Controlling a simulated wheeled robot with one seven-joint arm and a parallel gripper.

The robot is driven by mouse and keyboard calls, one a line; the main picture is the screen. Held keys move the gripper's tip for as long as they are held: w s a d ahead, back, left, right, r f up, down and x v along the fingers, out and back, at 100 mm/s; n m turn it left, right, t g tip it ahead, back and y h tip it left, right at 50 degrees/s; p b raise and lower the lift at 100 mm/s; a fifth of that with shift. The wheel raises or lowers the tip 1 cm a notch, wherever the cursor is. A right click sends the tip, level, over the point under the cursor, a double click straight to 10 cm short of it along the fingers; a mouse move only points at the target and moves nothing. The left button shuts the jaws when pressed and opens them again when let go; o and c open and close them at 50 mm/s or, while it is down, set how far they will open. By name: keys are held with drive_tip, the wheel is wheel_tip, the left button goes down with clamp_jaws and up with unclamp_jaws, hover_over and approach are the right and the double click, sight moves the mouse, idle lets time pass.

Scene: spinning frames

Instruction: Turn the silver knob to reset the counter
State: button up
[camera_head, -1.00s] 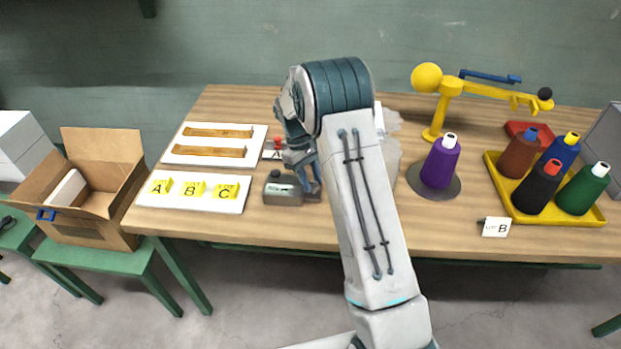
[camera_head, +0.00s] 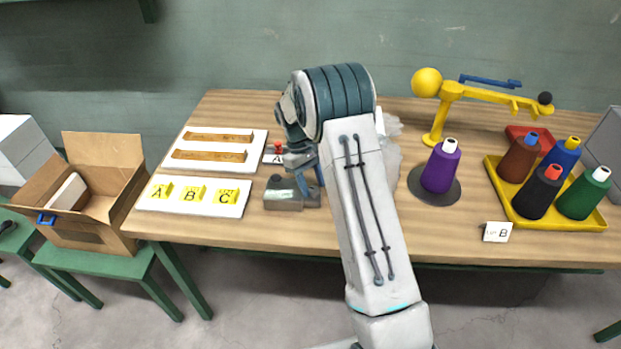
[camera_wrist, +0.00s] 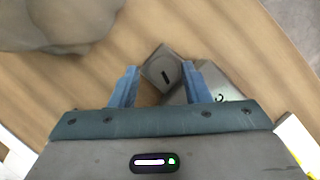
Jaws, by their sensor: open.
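The grey counter box (camera_head: 284,195) sits near the front edge of the table, below and left of my gripper (camera_head: 309,178). My gripper (camera_wrist: 159,68) is open, with one blue finger to each side of the knob. The fingers look apart from the knob; their height above it is hard to tell. In the head view my arm hides part of the area right of the counter.
A white board (camera_head: 208,208) with yellow A, B and C labels lies left of the counter. A board with wooden holders (camera_head: 214,137) lies behind it. A red-topped item (camera_head: 278,148) stands behind the counter. A purple spool (camera_head: 441,166) stands right of my arm.

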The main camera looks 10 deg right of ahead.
drive_tip(key=shift+s+a+f, duration=0.1)
drive_tip(key=shift+a, duration=0.2)
drive_tip(key=n, duration=0.2)
drive_tip(key=n+h, duration=0.1)
drive_tip(key=shift+s+a+n+t, duration=0.15)
drive_tip(key=shift+n+t, duration=0.15)
drive_tip(key=shift+n, duration=0.1)
drive_tip(key=n+t, duration=0.1)
drive_tip(key=n, duration=0.2)
drive_tip(key=shift+s+h+b, duration=0.15)
drive_tip(key=shift+h+b, duration=0.15)
drive_tip(key=shift+h, duration=0.1)
drive_tip(key=shift+r+n+t, duration=0.3)
drive_tip(key=shift+r+n, duration=0.05)
drive_tip(key=shift+n, duration=0.25)
drive_tip(key=v, duration=1.3)
drive_tip(key=shift+w+b, duration=0.2)
drive_tip(key=shift+b, duration=0.1)
drive_tip(key=shift+a, duration=0.1)
